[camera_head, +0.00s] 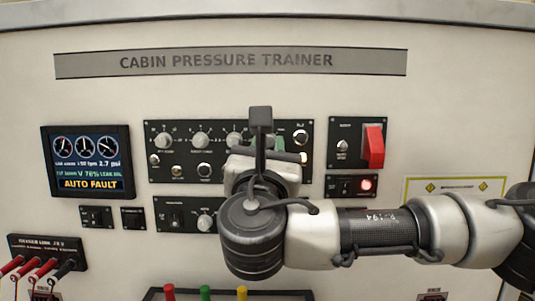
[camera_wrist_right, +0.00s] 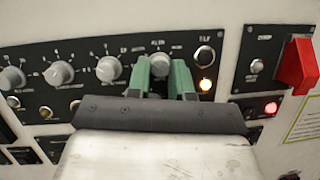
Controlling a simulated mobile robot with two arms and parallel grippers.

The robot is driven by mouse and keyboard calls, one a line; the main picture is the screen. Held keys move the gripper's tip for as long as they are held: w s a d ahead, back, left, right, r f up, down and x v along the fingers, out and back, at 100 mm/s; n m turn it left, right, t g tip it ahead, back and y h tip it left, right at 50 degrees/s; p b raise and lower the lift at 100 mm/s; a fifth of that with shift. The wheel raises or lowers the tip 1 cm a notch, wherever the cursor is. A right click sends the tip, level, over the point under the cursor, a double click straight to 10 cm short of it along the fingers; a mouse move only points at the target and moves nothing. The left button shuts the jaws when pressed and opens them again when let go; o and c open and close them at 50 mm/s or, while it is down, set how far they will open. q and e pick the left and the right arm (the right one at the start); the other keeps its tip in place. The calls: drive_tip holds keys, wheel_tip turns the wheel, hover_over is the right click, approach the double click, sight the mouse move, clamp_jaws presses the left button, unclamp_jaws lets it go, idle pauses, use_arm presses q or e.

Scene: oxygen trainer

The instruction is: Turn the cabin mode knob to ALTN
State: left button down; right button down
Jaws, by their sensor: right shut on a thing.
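The cabin mode knob (camera_wrist_right: 160,66) is a grey round knob, the rightmost of a row on the black control panel (camera_head: 160,128). My right gripper (camera_wrist_right: 161,72) has its two green fingers on either side of this knob and is shut on it. In the head view my right gripper (camera_head: 272,142) and wrist cover the knob and nearby labels. The knob's marks are too small and blurred to read surely. A screen (camera_head: 89,161) at the left reads AUTO FAULT. My left gripper is in neither view.
A red guarded switch (camera_head: 373,147) stands out right of the panel, above a lit red light (camera_head: 366,184). Red and black plugs (camera_head: 40,268) stick out at lower left. Coloured posts (camera_head: 205,292) stand below.

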drive_tip(key=shift+a+r+m+g+h+b, duration=0.1)
drive_tip(key=shift+m+g+h+b, duration=0.6)
drive_tip(key=shift+m+b, duration=1.45)
drive_tip(key=shift+a+f+m+g+h+b, duration=0.1)
drive_tip(key=shift+m+g+h+b, duration=0.25)
drive_tip(key=shift+m+h+b, duration=1.15)
drive_tip(key=shift+a+r+m+g+h+b, duration=0.1)
drive_tip(key=shift+m+g+h+b, duration=0.35)
drive_tip(key=shift+m+b, duration=2.25)
drive_tip(key=shift+b, duration=0.3)
drive_tip(key=c, duration=1)
unclamp_jaws()
drive_tip(key=shift+s+r, duration=0.1)
drive_tip(key=shift+s, duration=0.1)
